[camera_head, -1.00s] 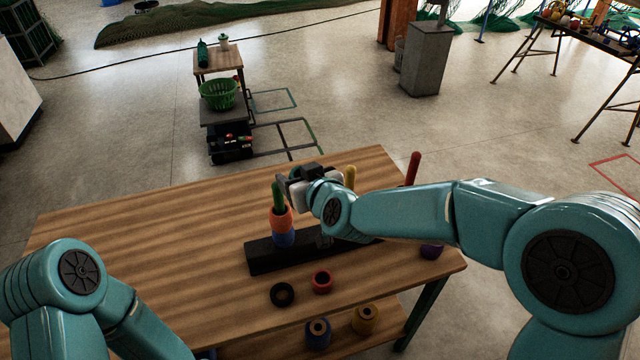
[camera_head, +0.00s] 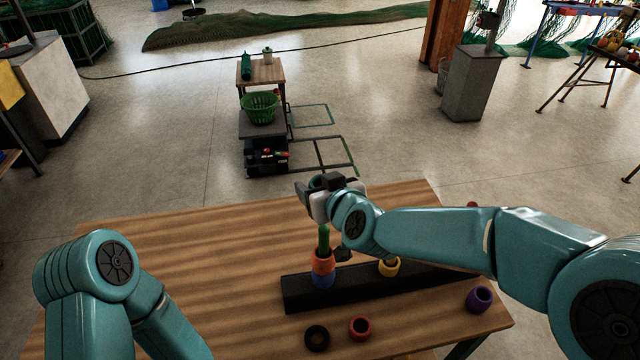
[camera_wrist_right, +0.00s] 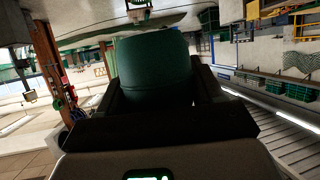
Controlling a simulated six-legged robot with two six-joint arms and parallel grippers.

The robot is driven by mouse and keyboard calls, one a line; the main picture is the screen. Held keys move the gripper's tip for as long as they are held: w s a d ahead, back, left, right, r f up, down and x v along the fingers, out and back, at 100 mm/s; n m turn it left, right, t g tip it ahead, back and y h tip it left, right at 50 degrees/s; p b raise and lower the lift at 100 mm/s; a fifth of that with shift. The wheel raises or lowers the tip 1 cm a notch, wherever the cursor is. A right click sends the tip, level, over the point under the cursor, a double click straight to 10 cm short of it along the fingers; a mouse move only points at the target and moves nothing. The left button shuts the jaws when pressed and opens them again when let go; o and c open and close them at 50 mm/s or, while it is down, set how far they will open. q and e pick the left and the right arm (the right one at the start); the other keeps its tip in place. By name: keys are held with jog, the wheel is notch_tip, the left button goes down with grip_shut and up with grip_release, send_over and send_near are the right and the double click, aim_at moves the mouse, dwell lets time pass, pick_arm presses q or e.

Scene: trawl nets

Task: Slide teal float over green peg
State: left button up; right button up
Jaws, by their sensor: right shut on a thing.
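My right gripper (camera_head: 320,194) is at the top of the green peg (camera_head: 323,238), above the table. In the right wrist view it is shut on the dark teal float (camera_wrist_right: 152,68), which sits between its fingers. In the head view the gripper and wrist mostly hide the float, so I cannot tell whether it is around the peg or above it. An orange float (camera_head: 323,262) and a blue float (camera_head: 323,280) are stacked around the green peg's lower part, on the black base (camera_head: 300,292). My left gripper is not in view; only its arm shows.
A yellow float (camera_head: 389,267) sits on the base, partly behind my right arm. A black float (camera_head: 316,337), a red float (camera_head: 360,328) and a purple float (camera_head: 479,299) lie on the wooden table (camera_head: 200,260). The table's left side is clear.

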notch_tip(320, 180, down, 11)
jog(key=b, duration=0.9)
jog(key=shift+d+r, duration=0.15)
jog(key=shift+r, duration=0.1)
jog(key=o, duration=0.9)
jog(key=shift+o, duration=1)
jog(key=shift+w, duration=0.1)
